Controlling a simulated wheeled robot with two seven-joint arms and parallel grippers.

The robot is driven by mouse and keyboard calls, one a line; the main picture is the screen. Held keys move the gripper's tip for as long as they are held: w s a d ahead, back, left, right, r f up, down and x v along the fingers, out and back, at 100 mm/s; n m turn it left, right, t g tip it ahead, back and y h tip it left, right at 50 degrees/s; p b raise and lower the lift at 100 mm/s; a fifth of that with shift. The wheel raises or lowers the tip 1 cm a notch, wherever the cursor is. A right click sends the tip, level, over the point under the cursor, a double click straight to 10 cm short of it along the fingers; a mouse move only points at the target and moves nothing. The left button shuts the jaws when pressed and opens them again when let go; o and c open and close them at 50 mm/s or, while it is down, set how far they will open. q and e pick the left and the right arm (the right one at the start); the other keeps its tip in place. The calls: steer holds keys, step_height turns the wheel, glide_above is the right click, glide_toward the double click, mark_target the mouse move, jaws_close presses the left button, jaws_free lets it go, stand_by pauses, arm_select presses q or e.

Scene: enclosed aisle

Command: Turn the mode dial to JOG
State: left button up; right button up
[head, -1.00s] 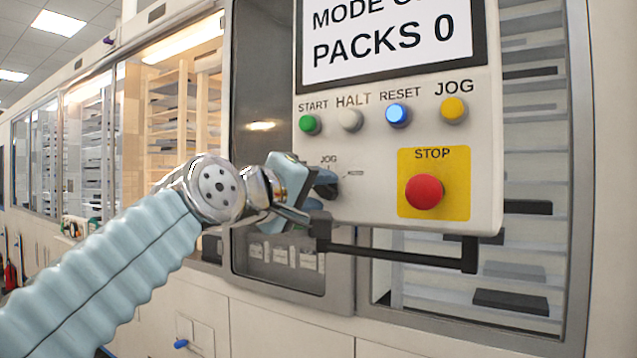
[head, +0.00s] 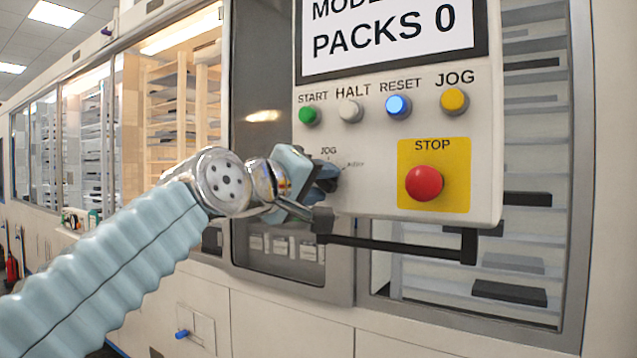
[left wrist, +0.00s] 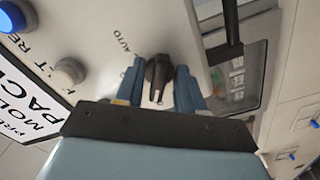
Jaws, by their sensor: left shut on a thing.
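The dark mode dial (left wrist: 158,78) sits on the lower left of the cream control panel (head: 372,165). My left gripper (left wrist: 160,88) has its blue fingers on both sides of the dial, shut on it. In the head view the left gripper (head: 318,184) hides most of the dial. A JOG mark (head: 328,151) shows above the dial, and a second small mark lies to its upper right. The wrist view shows an AUTO label (left wrist: 121,41) beside the dial. Which mark the dial points to I cannot tell. My right gripper is not in view.
A red STOP button (head: 424,183) on a yellow plate is right of the dial. Above are the green START (head: 310,115), white HALT (head: 350,111), blue RESET (head: 398,106) and yellow JOG (head: 454,101) buttons. A dark bar handle (head: 400,252) runs below the panel, close to my gripper.

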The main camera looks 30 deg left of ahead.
arm_select(q)
steer(key=m, duration=0.5)
steer(key=shift+a+f+m, duration=0.1)
steer(key=shift+f+m, duration=0.05)
steer(key=shift+m, duration=0.25)
steer(key=m+b, duration=0.1)
steer(key=m, duration=0.4)
steer(key=shift+a, duration=0.15)
steer(key=o, duration=0.7)
steer(key=shift+c, duration=0.2)
steer(key=s+a+b, duration=0.1)
steer(key=s+b, duration=0.2)
steer(key=s, duration=1)
steer(key=shift+s, duration=0.35)
